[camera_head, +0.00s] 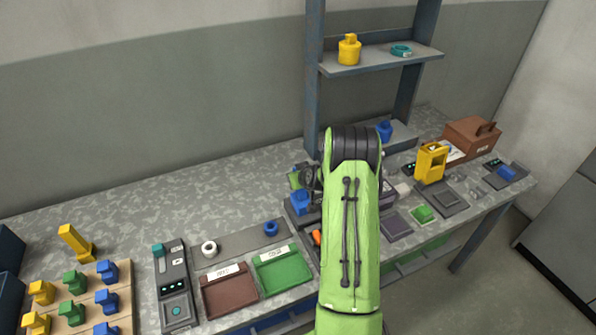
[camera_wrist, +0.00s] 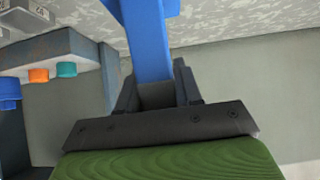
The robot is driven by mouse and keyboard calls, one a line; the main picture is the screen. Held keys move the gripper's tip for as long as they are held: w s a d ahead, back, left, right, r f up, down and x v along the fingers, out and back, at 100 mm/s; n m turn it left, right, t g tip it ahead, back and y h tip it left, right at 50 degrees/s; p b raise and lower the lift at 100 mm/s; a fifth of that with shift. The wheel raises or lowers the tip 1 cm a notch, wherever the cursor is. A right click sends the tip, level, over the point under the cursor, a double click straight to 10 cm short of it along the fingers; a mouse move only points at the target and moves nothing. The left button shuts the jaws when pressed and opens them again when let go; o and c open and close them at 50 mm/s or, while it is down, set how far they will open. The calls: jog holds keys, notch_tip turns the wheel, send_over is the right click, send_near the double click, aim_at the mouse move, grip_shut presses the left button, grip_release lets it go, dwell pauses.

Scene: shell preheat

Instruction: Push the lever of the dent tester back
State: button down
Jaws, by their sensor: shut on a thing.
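In the wrist view my gripper (camera_wrist: 155,95) is shut on a blue bar (camera_wrist: 148,35), which runs up out of the jaws to the top edge. In the head view my gripper (camera_head: 309,184) is partly hidden behind my green arm, low over the bench. A blue block-like part (camera_head: 300,203) shows just below it, by a dark base (camera_head: 292,216). I cannot tell for sure which part is the dent tester or its lever, since my arm covers much of that spot.
A brown tray (camera_head: 229,295) and a green tray (camera_head: 283,273) lie left of my arm. A shelf (camera_head: 380,60) rises behind it. A yellow device (camera_head: 431,163) stands to the right. A wooden board (camera_head: 122,270) with coloured pieces is at far left. The back-left bench is clear.

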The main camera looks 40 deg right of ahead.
jog(key=shift+w+d+f+g, duration=0.1)
jog(key=shift+w+g, duration=0.2)
jog(key=shift+g, duration=0.1)
jog(key=c, duration=0.8)
grip_release()
jog(key=shift+f, duration=0.1)
jog(key=shift+c, duration=0.2)
jog(key=v, duration=1.5)
jog(key=shift+s+r, duration=0.2)
jog(key=shift+r, duration=0.15)
